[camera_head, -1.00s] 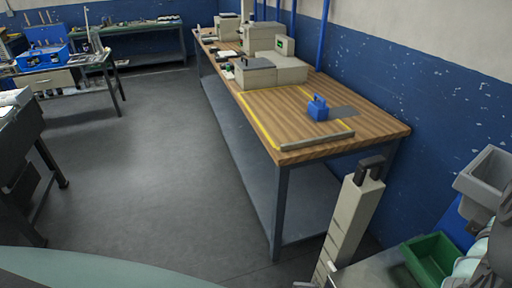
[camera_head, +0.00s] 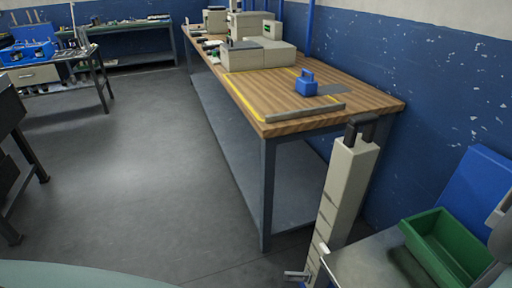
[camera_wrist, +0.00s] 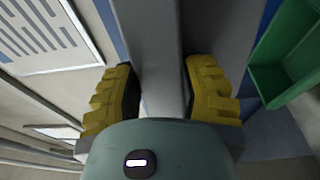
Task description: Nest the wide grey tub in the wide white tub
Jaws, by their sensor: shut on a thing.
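The wide grey tub (camera_wrist: 150,45) is close up in the wrist view, so only part of its grey surface shows. My gripper (camera_wrist: 163,90) has its yellow ribbed fingers on either side of the tub's wall and is shut on it. In the head view only a small grey piece shows at the right edge, so most of the tub and the gripper are out of frame there. I cannot make out the wide white tub in either view.
A green bin (camera_head: 447,250) stands on a grey bench (camera_head: 365,265) at lower right, before a blue panel (camera_head: 475,195). It also shows in the wrist view (camera_wrist: 285,65). A tall beige machine column (camera_head: 345,195) stands left of it. A wooden workbench (camera_head: 265,95) lies beyond; open floor is left.

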